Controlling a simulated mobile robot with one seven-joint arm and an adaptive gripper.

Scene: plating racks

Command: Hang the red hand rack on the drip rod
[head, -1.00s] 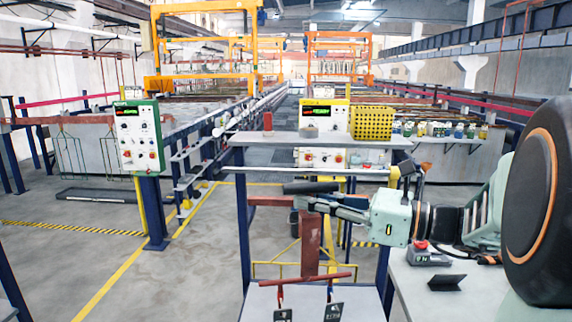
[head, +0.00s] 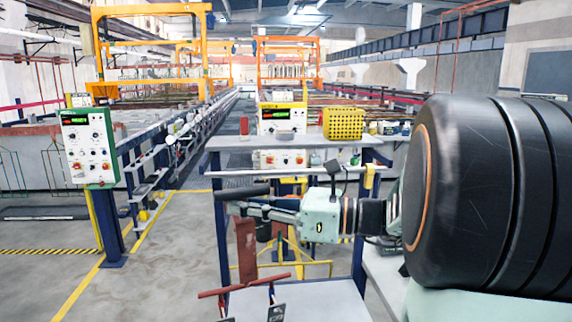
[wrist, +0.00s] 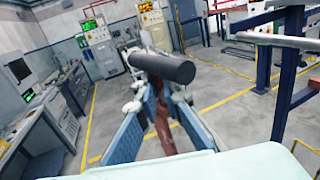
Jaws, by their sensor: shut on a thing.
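The red hand rack has a dark cylindrical handle, a red upright (head: 246,252) and a red crossbar (head: 222,285) with hooks carrying small dark plates. My gripper (head: 250,208) is shut on the rack just under its handle, which lies crosswise above the fingers. In the wrist view, the dark handle of the rack (wrist: 170,66) crosses over my gripper (wrist: 155,105), with red visible between the fingers. The drip rod (head: 290,173) appears to be the thin pale bar below the grey shelf; the rack hangs in front of this frame, seemingly apart from the rod.
The grey shelf (head: 245,142) on blue posts carries a yellow basket (head: 343,124). A pale tray or table top (head: 325,300) lies low near the plates. A control box (head: 88,145) stands left. Open floor (head: 170,275) lies left of the frame.

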